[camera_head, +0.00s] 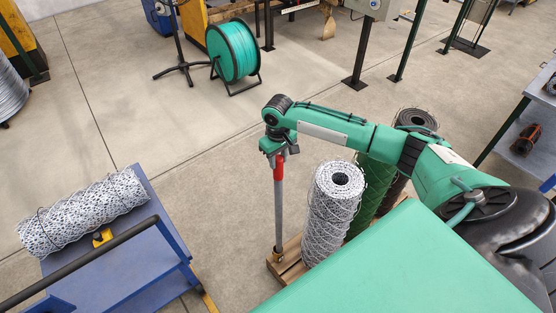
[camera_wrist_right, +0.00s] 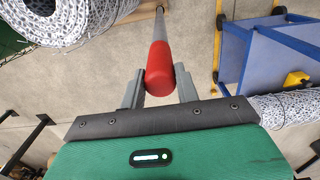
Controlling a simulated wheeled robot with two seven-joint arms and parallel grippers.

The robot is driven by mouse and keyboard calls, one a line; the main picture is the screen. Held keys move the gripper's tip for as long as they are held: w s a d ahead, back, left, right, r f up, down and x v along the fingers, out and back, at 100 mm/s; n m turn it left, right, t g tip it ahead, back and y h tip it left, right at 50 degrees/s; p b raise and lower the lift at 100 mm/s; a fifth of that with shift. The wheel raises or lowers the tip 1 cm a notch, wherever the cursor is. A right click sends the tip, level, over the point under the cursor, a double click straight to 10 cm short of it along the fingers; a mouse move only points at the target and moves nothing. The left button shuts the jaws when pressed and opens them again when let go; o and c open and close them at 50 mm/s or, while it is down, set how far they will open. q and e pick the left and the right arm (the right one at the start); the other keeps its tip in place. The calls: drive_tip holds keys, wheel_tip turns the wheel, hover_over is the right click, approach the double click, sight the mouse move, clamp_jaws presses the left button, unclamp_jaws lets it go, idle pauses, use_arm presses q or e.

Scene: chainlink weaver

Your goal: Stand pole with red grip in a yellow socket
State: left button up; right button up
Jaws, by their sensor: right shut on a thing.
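The grey pole (camera_head: 279,205) with its red grip (camera_head: 279,167) stands about upright below my right gripper (camera_head: 278,154). My right gripper is shut on the red grip, which shows between its two fingers in the right wrist view (camera_wrist_right: 159,68). My left gripper is out of view.
The wooden pallet (camera_head: 286,270) carries a white mesh roll (camera_head: 330,215) just right of the pole, with a green roll (camera_head: 371,190) behind. The blue cart (camera_head: 120,264) holds a lying mesh roll (camera_head: 80,213). Bare floor lies between cart and pallet. A green reel (camera_head: 234,52) stands behind.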

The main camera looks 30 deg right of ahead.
sight(278, 173)
drive_tip(key=shift+f+b, duration=0.45)
drive_tip(key=shift+f, duration=0.35)
drive_tip(key=shift+w+f, duration=0.1)
drive_tip(key=shift+f, duration=2.7)
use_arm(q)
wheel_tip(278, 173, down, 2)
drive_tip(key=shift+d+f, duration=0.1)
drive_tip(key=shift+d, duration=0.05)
use_arm(e)
drive_tip(key=o, duration=0.9)
drive_tip(key=shift+o, duration=0.6)
